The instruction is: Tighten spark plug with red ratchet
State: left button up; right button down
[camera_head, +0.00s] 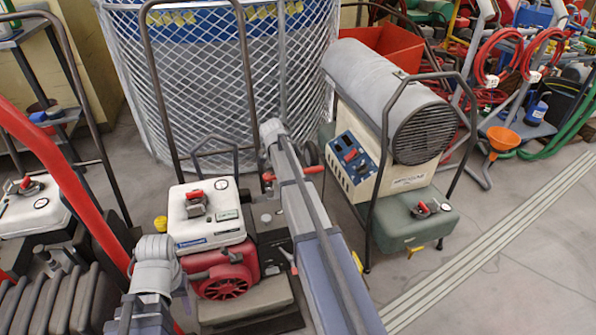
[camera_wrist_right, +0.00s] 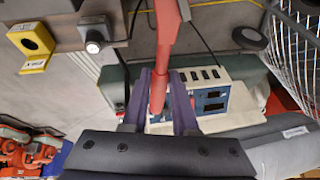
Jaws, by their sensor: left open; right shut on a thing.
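The red ratchet (camera_wrist_right: 167,35) is between the two purple fingers of my right gripper (camera_wrist_right: 160,88), which is shut on it. In the head view a short red handle piece (camera_head: 313,169) shows beside my right arm, which hides the rest of that area. My left gripper (camera_head: 188,291) is low at the left, in front of the generator, open and partly hidden by its own arm. The generator (camera_head: 206,225) has a white tank and a red engine (camera_head: 220,275). I cannot make out the spark plug in either view.
A grey heater (camera_head: 385,105) with a green tank (camera_head: 410,222) stands right of the generator. A wire-mesh cage (camera_head: 215,80) is behind. Dark tube frames rise around the machines. The floor at the right (camera_head: 520,240) is clear, crossed by a pale grooved strip.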

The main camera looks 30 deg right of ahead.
jog(key=shift+w+d+r+n, duration=0.1)
jog(key=shift+w+r+n, duration=0.2)
jog(key=shift+r, duration=0.1)
jog(key=shift+f, duration=0.25)
dwell(0.5)
jog(key=shift+f+b, duration=0.25)
jog(key=shift+b, duration=0.05)
jog(key=shift+f, duration=0.15)
dwell(0.5)
jog(key=shift+s+a+r+m+g+p, duration=0.2)
jog(key=shift+s+r+m+p, duration=0.1)
jog(key=shift+s+m, duration=0.2)
jog(key=shift+s+a+r+m+g+p, duration=0.1)
jog(key=shift+s+a+r+m+p, duration=0.15)
jog(key=shift+s+m, duration=0.2)
jog(key=shift+w+d+f+b, duration=0.15)
jog(key=shift+f+b, duration=0.1)
jog(key=shift+b, duration=0.15)
dwell(0.5)
jog(key=shift+f, duration=0.15)
